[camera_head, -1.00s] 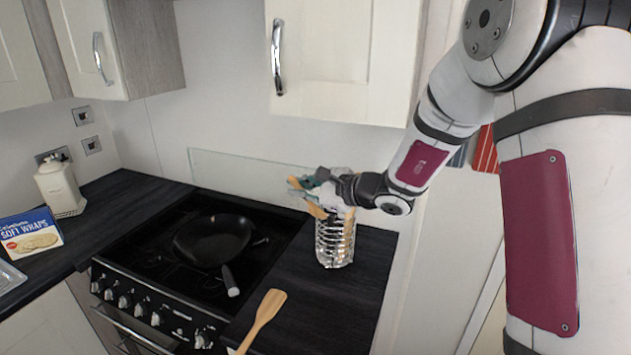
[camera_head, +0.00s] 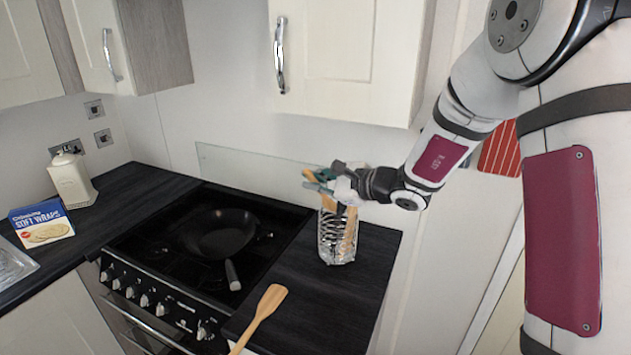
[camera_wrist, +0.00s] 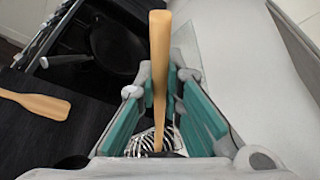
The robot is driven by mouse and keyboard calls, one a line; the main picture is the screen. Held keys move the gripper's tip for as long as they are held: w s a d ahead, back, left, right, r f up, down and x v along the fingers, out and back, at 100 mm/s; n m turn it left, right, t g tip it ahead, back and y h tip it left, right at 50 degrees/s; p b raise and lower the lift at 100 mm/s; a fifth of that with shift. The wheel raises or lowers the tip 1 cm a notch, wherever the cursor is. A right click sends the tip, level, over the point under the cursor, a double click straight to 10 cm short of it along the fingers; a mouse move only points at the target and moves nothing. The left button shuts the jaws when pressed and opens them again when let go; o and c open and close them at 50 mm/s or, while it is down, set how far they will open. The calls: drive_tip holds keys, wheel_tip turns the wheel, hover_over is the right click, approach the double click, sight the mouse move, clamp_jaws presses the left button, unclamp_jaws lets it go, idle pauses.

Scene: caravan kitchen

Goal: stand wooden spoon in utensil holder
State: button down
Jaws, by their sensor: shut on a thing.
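The utensil holder (camera_head: 325,247), a shiny wire-like cylinder, stands on the dark counter right of the stove. A wooden piece shows inside it. My gripper (camera_head: 320,179), with teal finger pads, is just above the holder and shut on a wooden spoon (camera_head: 328,202). In the wrist view the spoon (camera_wrist: 160,60) runs between the finger pads (camera_wrist: 160,115), with its narrow part toward the holder (camera_wrist: 142,143) below. The gripper hides part of the spoon and the holder's top. I cannot tell how far the spoon reaches inside.
A wooden spatula (camera_head: 268,305) lies at the counter's front edge. A black frying pan (camera_head: 220,235) sits on the stove (camera_head: 165,260). A cupboard (camera_head: 345,60) hangs above the holder. A wraps box (camera_head: 42,222) and a white canister (camera_head: 72,180) stand at left.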

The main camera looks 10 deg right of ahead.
sight(330, 200)
drive_tip(key=shift+w+d+f+b, duration=0.75)
drive_tip(key=shift+w+f+b, duration=0.3)
drive_tip(key=shift+f, duration=0.55)
drive_tip(key=shift+w+d+f+b, duration=0.85)
drive_tip(key=shift+w+f, duration=0.3)
drive_tip(key=shift+f, duration=0.4)
drive_tip(key=shift+w+d+f+b, duration=0.65)
drive_tip(key=shift+w+f+b, duration=0.45)
drive_tip(key=shift+f, duration=0.5)
drive_tip(key=c, duration=1.6)
unclamp_jaws()
drive_tip(key=shift+c, duration=0.2)
wheel_tip(330, 200, up, 10)
